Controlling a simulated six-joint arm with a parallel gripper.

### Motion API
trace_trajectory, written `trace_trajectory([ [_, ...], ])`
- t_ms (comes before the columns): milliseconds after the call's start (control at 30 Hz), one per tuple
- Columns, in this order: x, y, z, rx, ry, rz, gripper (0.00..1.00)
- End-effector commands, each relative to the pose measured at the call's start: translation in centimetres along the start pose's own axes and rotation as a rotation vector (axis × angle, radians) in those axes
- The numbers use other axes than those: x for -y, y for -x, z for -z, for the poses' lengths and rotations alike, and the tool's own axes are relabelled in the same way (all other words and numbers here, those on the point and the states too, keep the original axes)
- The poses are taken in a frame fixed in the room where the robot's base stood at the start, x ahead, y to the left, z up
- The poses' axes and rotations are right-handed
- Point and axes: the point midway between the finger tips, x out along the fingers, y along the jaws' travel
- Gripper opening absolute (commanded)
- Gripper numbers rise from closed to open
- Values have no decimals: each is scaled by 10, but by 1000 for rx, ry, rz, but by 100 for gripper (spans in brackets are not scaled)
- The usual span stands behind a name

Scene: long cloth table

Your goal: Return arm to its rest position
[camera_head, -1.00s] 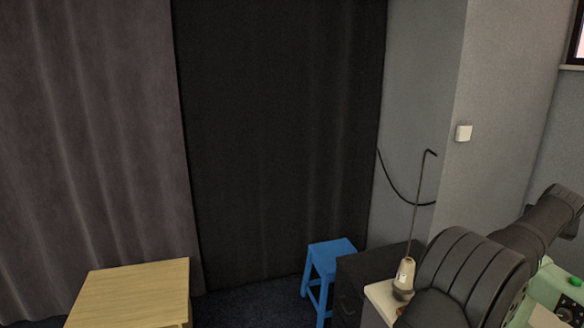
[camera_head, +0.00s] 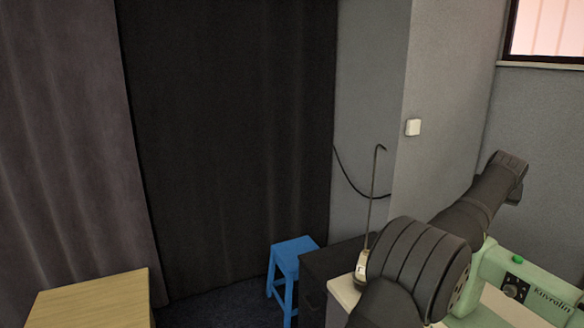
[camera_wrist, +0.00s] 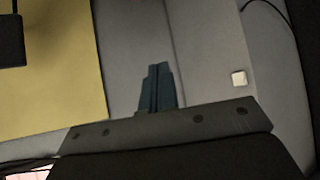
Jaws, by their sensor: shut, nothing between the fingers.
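My gripper (camera_wrist: 157,88) shows in the wrist view as two dark bluish fingers, closed together with nothing between them. It is in front of a grey wall, apart from any object. In the head view my black arm is folded at the lower right, with one link reaching up and to the right. I cannot make out the fingers in that view.
A pale green machine (camera_head: 535,280) stands behind my arm. A cone with a thin bent rod (camera_head: 362,265) is close to the arm's left. A blue stool (camera_head: 293,262) and a wooden table (camera_head: 90,298) stand further left. A wall switch (camera_head: 413,127) is above.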

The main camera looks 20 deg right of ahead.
Motion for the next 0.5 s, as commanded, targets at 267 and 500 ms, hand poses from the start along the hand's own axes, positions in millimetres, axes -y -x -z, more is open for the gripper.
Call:
trace_trajectory([
  [267,49,27,-5,23,20,31,0],
  [500,88,53,-14,42,40,56,0],
])
